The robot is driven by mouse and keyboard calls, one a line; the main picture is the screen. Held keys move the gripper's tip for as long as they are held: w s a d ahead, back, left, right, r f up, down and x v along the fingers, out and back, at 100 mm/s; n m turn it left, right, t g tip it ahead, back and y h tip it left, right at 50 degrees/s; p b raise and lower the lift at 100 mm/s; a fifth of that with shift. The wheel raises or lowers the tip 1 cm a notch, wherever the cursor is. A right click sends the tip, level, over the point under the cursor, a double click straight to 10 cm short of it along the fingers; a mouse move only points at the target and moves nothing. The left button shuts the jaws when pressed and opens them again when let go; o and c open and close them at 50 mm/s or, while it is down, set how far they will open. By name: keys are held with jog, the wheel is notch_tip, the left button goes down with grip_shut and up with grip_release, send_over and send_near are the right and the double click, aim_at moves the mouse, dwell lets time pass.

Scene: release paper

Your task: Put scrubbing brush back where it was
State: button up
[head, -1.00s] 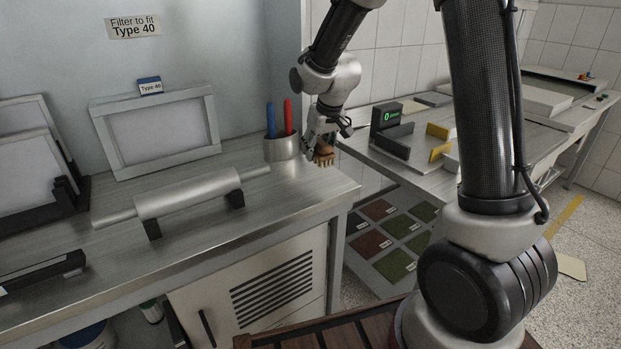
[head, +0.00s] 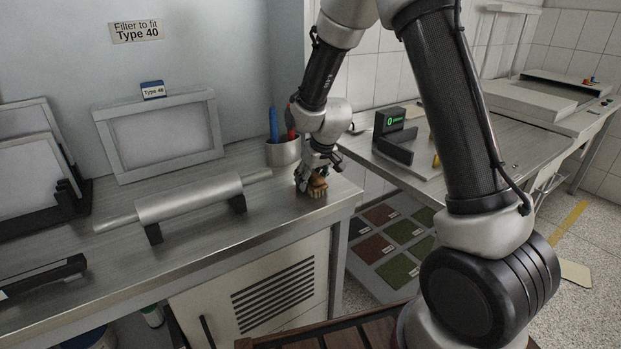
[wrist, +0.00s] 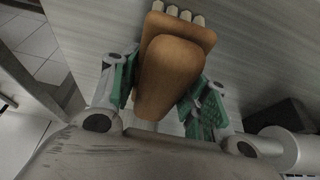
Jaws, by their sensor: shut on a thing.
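The scrubbing brush (head: 318,187) has a brown wooden body and pale bristle tufts. It is at the right end of the steel counter (head: 270,215), at or just above the surface; I cannot tell if the bristles touch. My gripper (head: 307,177) is shut on it from above. In the wrist view the brush's wooden handle (wrist: 168,75) lies between the green-padded fingers of my gripper (wrist: 163,98), with the bristle tufts at the far end.
A metal cup (head: 283,152) with a blue and a red tool stands behind my gripper. A metal roller (head: 190,197) on black stands lies to the left, and a framed screen (head: 160,135) leans on the wall. The counter's right edge is close to the brush.

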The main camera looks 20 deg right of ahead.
jog(key=shift+f, duration=0.1)
jog(key=o, duration=1)
jog(key=shift+c, duration=0.2)
